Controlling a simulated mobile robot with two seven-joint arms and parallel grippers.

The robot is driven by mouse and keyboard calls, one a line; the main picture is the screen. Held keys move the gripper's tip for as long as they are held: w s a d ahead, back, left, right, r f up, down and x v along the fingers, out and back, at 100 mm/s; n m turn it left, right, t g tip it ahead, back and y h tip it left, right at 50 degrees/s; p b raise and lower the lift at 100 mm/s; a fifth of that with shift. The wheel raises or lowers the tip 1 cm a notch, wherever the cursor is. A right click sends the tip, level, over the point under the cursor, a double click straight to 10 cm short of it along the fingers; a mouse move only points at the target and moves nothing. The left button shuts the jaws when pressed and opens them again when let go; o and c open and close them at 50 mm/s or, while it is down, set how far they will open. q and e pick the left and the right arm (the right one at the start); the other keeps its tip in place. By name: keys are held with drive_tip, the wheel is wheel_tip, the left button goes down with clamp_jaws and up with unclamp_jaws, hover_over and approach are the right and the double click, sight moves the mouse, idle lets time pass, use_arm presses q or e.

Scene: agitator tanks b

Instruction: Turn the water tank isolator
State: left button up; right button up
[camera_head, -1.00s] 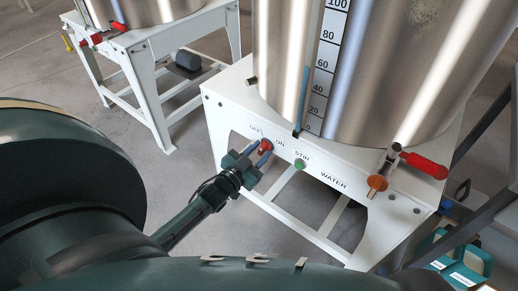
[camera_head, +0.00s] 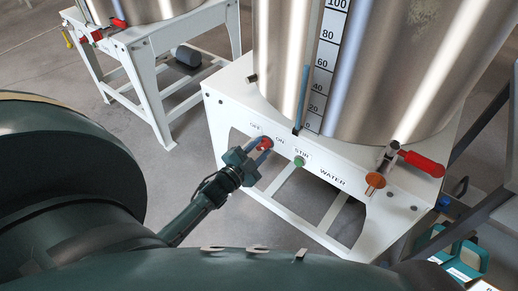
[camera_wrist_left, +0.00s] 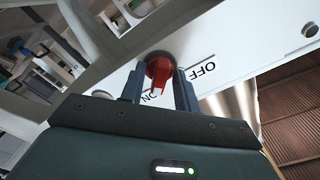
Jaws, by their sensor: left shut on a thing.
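The isolator is a red rotary knob (camera_head: 264,144) on the white front panel (camera_head: 232,112) of the water tank's stand, beside the OFF and ON labels. In the left wrist view the red knob (camera_wrist_left: 160,72) sits between the two fingers. My left gripper (camera_head: 258,157) is at the knob and shut on it; it also shows in the left wrist view (camera_wrist_left: 160,88). The steel water tank (camera_head: 375,70) with a level scale stands above the panel. My right gripper is not in view.
A green button (camera_head: 299,161) is just right of the knob on the same panel. An orange disc (camera_head: 375,180) and a red-handled valve (camera_head: 422,163) are farther right. A second tank stand (camera_head: 150,80) is at the upper left, with open floor between.

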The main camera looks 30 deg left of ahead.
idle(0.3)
use_arm(q)
drive_tip(key=o, duration=0.6)
drive_tip(key=shift+s, duration=0.1)
drive_tip(key=s+a+p, duration=0.1)
drive_tip(key=s+p, duration=0.1)
drive_tip(key=s, duration=1.1)
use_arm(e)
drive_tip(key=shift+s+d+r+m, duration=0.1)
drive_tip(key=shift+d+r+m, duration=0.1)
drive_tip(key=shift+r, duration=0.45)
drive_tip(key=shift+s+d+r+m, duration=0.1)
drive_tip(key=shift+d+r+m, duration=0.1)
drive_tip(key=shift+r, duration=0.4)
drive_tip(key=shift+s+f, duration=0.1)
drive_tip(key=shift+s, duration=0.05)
